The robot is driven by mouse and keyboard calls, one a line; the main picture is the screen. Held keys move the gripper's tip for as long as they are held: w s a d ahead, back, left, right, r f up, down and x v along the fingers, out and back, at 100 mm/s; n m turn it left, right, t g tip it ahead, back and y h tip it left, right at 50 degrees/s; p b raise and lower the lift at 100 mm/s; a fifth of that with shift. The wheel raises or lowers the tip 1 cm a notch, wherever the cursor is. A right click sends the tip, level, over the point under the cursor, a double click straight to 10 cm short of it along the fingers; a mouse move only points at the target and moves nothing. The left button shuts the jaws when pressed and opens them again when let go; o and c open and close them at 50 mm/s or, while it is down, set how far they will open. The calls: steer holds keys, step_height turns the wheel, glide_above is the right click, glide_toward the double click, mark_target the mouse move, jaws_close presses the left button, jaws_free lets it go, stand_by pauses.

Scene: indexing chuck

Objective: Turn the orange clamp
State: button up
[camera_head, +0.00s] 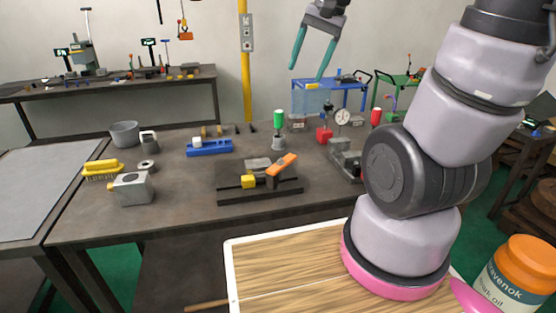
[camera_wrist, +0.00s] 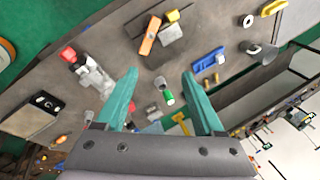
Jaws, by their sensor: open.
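The orange clamp (camera_head: 281,164) is a bar lying tilted on top of a dark fixture block (camera_head: 259,191) on the workbench. My gripper (camera_head: 308,72) is open and empty, high above the bench and well apart from the clamp. Its teal fingers (camera_wrist: 158,88) spread wide in the wrist view, with the clamp beyond their tips.
A green-topped post (camera_head: 279,122) stands just behind the clamp. A grey vise block (camera_head: 133,188) and yellow brush (camera_head: 102,168) are at far left.

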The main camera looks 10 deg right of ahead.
steer(key=w+a+f+m+g, duration=0.1)
steer(key=w+f+m+g, duration=0.15)
steer(key=w+f, duration=0.4)
steer(key=m+g, duration=0.1)
steer(key=g, duration=0.2)
glide_toward(276, 166)
steer(key=shift+y, duration=0.4)
steer(key=x, duration=0.7)
steer(key=shift+s+d+f, duration=0.2)
steer(key=shift+f, duration=0.25)
jaws_close()
